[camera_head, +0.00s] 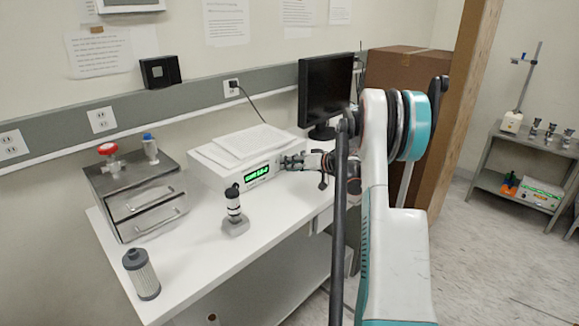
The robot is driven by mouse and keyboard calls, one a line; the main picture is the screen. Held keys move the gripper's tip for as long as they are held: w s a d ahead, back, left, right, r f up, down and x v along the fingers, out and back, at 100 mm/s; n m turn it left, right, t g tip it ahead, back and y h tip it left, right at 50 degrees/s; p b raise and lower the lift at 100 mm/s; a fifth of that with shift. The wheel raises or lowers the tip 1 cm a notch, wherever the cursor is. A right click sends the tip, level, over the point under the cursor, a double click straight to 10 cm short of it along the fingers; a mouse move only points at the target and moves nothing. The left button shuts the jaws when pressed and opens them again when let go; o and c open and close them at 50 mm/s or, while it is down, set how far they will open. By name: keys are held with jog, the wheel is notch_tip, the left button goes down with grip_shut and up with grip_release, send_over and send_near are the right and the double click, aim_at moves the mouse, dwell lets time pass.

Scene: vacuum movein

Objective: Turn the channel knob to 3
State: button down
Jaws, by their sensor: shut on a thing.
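The white instrument box (213,172) stands on the white bench with a lit green display (257,174) on its front face. My gripper (284,163) is at the right part of that front face, just right of the display. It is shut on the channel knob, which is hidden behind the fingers. The knob's pointer and any numbers around it cannot be read. My arm (395,220) reaches in from the right foreground.
Papers (238,143) lie on the box. A black monitor (325,90) stands behind my gripper and a cardboard box (400,68) to its right. A metal drawer unit (130,190), a small stand (236,223) and a grey filter cylinder (141,273) occupy the bench's left and front.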

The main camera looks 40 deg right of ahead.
jog(key=m, duration=0.1)
jog(key=m+y, duration=0.1)
jog(key=shift+d+f+m+b, duration=0.2)
jog(key=shift+f+m+b, duration=0.1)
jog(key=shift+b, duration=0.1)
jog(key=shift+m+t+y+b, duration=0.6)
jog(key=shift+m+y, duration=0.4)
jog(key=shift+m, duration=0.6)
jog(key=c, duration=1.3)
grip_release()
jog(key=shift+d, duration=0.1)
jog(key=v, duration=1.2)
jog(key=shift+f, duration=0.15)
